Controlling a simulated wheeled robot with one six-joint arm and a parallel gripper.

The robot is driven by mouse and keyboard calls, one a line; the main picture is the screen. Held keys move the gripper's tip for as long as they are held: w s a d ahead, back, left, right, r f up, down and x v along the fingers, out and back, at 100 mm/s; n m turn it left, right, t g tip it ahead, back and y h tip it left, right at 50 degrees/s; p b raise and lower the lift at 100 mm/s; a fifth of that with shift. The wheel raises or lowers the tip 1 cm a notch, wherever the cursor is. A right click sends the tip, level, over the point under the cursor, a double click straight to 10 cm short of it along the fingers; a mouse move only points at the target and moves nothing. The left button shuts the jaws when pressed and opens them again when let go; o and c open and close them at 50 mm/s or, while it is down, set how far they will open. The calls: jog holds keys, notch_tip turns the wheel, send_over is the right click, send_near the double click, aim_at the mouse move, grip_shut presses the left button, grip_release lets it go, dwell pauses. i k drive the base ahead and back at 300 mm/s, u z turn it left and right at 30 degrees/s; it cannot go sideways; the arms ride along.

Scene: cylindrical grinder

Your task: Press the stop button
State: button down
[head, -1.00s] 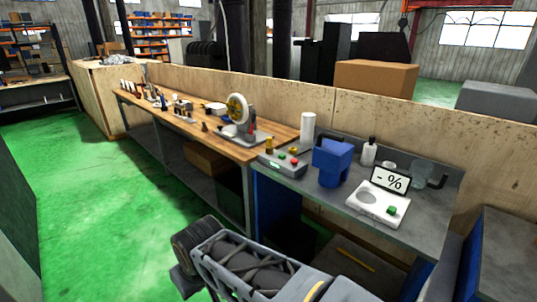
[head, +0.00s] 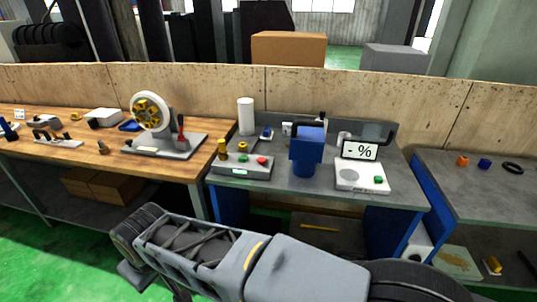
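A grey control box (head: 241,169) sits at the front left corner of the grey bench (head: 320,195). On its top are a red button (head: 262,160) at the right and a green button (head: 243,158) to its left. A yellow part (head: 243,147) stands by the green button, and another yellow part (head: 222,148) is at the box's left end. A small lit display is on its front face. My arm stretches across the lower part of the picture, in front of and below the bench. My gripper is not visible. Nothing of mine touches the box.
A blue device (head: 306,152) stands right of the box, with a white scale (head: 361,177) and its "- %" display (head: 359,150) farther right. A white roll (head: 246,116) stands behind. A wheel machine (head: 160,125) is on the wooden bench to the left. Green floor (head: 60,265) is open at lower left.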

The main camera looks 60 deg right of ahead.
aim_at(261, 160)
jog(key=z, duration=1)
jog(key=i, duration=1)
jog(key=z, duration=1.05)
